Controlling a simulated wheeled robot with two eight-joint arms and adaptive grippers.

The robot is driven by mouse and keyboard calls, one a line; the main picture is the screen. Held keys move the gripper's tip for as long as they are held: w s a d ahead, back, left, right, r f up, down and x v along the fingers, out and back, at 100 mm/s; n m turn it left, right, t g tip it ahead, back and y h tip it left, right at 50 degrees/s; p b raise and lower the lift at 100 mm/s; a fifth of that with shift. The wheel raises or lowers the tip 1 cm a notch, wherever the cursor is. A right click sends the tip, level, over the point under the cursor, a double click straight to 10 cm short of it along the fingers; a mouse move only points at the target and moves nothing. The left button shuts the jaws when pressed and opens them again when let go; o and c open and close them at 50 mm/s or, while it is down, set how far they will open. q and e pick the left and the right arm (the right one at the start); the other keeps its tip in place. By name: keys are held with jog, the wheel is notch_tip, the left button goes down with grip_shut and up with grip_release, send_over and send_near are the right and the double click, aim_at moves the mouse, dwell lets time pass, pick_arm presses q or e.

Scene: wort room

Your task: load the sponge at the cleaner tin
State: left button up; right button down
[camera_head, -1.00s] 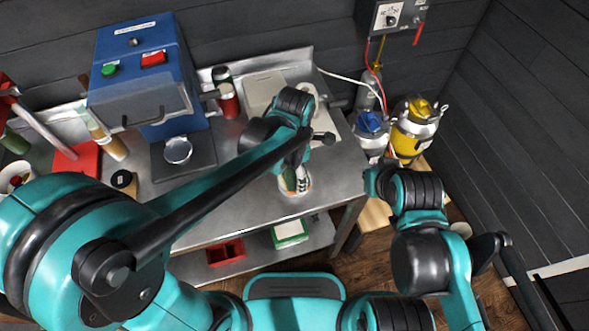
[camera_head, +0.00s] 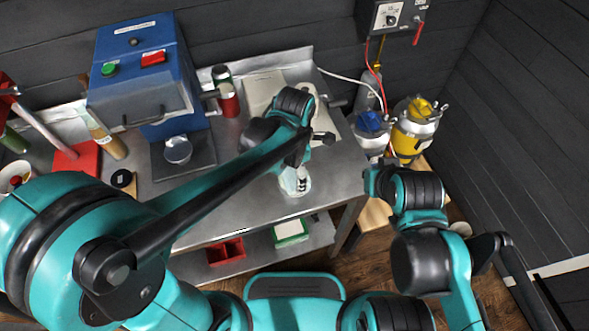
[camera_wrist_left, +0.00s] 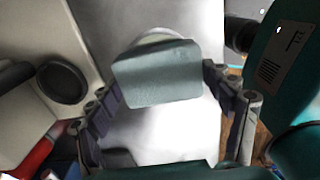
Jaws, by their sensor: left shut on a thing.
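My left gripper (camera_head: 299,180) is low over the right part of the steel bench, and my forearm partly hides it. In the left wrist view, the left gripper (camera_wrist_left: 162,80) is shut on a grey-green block with rounded corners, which looks like the sponge (camera_wrist_left: 158,75). A pale round rim, likely the cleaner tin (camera_wrist_left: 158,37), shows just beyond the sponge and is partly covered by it. In the head view, a pale round tin (camera_head: 293,188) shows under the gripper. I cannot tell whether sponge and tin touch. My right gripper is not clearly visible.
A blue machine (camera_head: 140,65) stands at the back left of the steel bench (camera_head: 225,205). A red canister (camera_head: 228,100) stands beside it. The lower shelf holds a red tray (camera_head: 226,251) and a green-white box (camera_head: 290,231). Blue-topped and yellow canisters (camera_head: 408,140) stand right of the bench.

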aim_at(294, 173)
pick_arm(q)
jog(key=shift+r, duration=0.1)
notch_tip(294, 173, up, 7)
jog(key=p, duration=0.5)
jog(key=shift+p, duration=0.4)
jog(key=shift+s+f, duration=0.1)
jog(key=shift+f, duration=0.1)
dwell(0.3)
